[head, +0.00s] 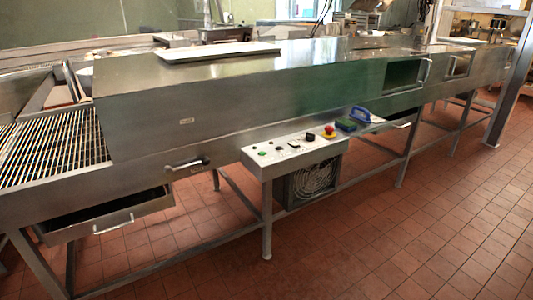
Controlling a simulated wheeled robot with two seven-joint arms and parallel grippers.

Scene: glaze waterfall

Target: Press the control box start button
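The control box (296,157) is a grey panel with a sloped top, fixed to the front of a long steel machine. On its top are a green button (262,153) at the left, several small dark knobs or switches, and a red mushroom button on a yellow base (329,132) at the right. I cannot read any labels, so the green button being the start button is not marked. Neither of my grippers is in the head view, and nothing touches the box.
The steel machine (240,90) spans the view, with a wire conveyor (50,145) at the left and an open drawer (105,215) below it. A blue-handled tool (361,115) and a green block (345,125) lie right of the box. The tiled floor (400,250) in front is clear.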

